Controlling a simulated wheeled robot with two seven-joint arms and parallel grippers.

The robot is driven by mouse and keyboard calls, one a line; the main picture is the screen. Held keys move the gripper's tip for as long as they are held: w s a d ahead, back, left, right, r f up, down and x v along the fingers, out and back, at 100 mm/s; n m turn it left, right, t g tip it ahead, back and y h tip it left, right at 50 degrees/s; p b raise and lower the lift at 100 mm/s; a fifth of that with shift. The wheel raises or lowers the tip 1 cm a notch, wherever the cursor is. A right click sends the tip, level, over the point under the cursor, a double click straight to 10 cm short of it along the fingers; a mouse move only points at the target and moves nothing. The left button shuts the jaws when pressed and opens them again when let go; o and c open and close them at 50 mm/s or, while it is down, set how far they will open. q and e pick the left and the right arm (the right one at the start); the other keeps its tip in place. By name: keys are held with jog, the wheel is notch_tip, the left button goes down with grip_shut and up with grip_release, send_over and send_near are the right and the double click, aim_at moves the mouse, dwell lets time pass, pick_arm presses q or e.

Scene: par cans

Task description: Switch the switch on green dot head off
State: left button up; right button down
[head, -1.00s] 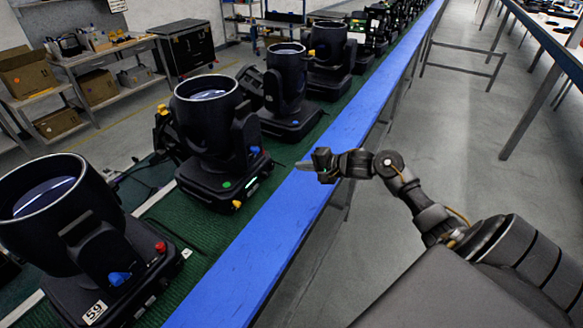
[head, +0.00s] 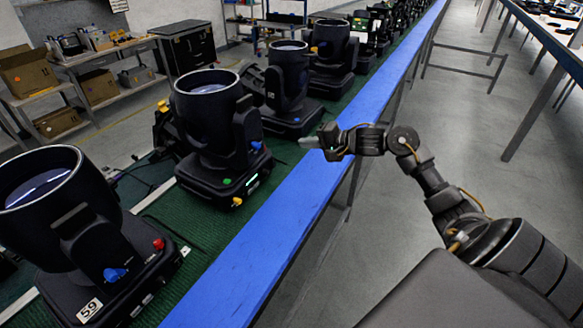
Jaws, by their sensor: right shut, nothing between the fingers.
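The black moving head with a green dot (head: 226,181) on its base is the green dot head (head: 208,125). It stands upright on the green mat near the blue table edge. A small lit white mark (head: 252,181) and a yellow connector (head: 237,201) show on its base side; I cannot tell which part is the switch. My right gripper (head: 308,142) is shut and empty, to the right of this head and apart from it, over the blue edge, pointing left. My left gripper is not in view.
A larger head with red (head: 158,244) and blue (head: 115,274) parts and a label "59" stands at the front left. Another head (head: 287,90) stands behind the green dot head, with several more beyond. The blue table edge (head: 255,250) is bare. The aisle floor is clear.

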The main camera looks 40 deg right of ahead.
aim_at(274, 163)
pick_arm(q)
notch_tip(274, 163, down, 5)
jog(key=b, duration=0.3)
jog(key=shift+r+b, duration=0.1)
jog(key=shift+b, duration=0.2)
pick_arm(e)
jog(key=f+g, duration=0.1)
jog(key=s+f+m+g+h, duration=0.1)
jog(key=g, duration=0.1)
jog(key=s+f+g+h, duration=0.1)
jog(key=f+g, duration=0.1)
jog(key=shift+s+a, duration=0.1)
jog(key=shift+a, duration=0.1)
jog(key=shift+a, duration=0.1)
jog(key=p+x, duration=0.1)
jog(key=x, duration=0.8)
jog(key=shift+f, duration=0.1)
jog(key=w, duration=0.2)
jog(key=w+a, duration=0.1)
jog(key=shift+w+a+f+p, duration=0.1)
jog(key=shift+w+f+p, duration=0.05)
jog(key=shift+f+p, duration=0.25)
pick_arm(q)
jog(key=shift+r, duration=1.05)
pick_arm(e)
jog(key=shift+w+a+f, duration=0.15)
jog(key=shift+w+a, duration=0.1)
jog(key=shift+w, duration=0.25)
